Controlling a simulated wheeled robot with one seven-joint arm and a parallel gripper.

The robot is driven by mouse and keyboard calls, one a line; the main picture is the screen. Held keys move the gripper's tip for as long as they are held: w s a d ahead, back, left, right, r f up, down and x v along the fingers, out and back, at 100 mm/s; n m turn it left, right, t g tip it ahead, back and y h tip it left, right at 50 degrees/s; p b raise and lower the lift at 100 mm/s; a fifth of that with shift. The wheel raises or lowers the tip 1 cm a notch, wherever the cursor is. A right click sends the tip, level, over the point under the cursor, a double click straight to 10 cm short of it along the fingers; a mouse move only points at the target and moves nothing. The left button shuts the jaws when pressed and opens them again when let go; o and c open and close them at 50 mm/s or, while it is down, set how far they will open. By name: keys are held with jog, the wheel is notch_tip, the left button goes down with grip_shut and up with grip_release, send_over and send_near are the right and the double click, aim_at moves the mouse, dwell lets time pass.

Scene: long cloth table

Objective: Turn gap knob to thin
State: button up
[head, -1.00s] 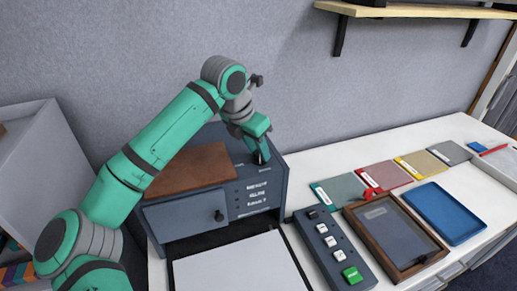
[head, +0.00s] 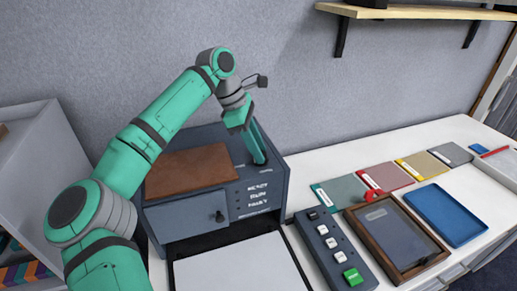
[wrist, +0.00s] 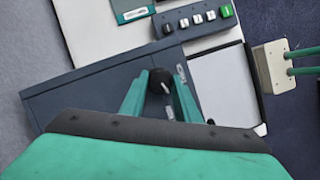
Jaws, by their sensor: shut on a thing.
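The gap knob (wrist: 160,82) is a small round black knob on the top of a dark blue-grey machine (head: 160,219), near its right side. My gripper (head: 258,160) points down onto the machine's top at that spot. In the wrist view my gripper (wrist: 161,76) has its two green fingers on either side of the knob, shut on it. White lettering lies on the machine's top beside the knob, too small to read. In the head view the fingers hide the knob, and its pointing direction cannot be told.
A brown panel (head: 190,171) lies on the machine's top, left of my gripper. A button strip (head: 330,250) with a green button, a brown-framed tray (head: 359,232) and a blue tray (head: 445,213) stand to the right. A wall shelf (head: 420,11) is at upper right.

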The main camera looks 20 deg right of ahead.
jog(key=shift+w+m+g+y, duration=0.1)
jog(key=shift+m+g+y, duration=0.45)
jog(key=shift+m, duration=1.15)
jog(key=shift+d, duration=0.1)
jog(key=o, duration=1)
jog(key=shift+o, duration=0.2)
jog(key=shift+w, duration=0.1)
jog(key=shift+w+r, duration=0.1)
jog(key=shift+r, duration=0.45)
jog(key=v, duration=0.9)
jog(key=shift+a+r, duration=0.25)
jog(key=shift+a, duration=0.05)
jog(key=shift+w, duration=0.15)
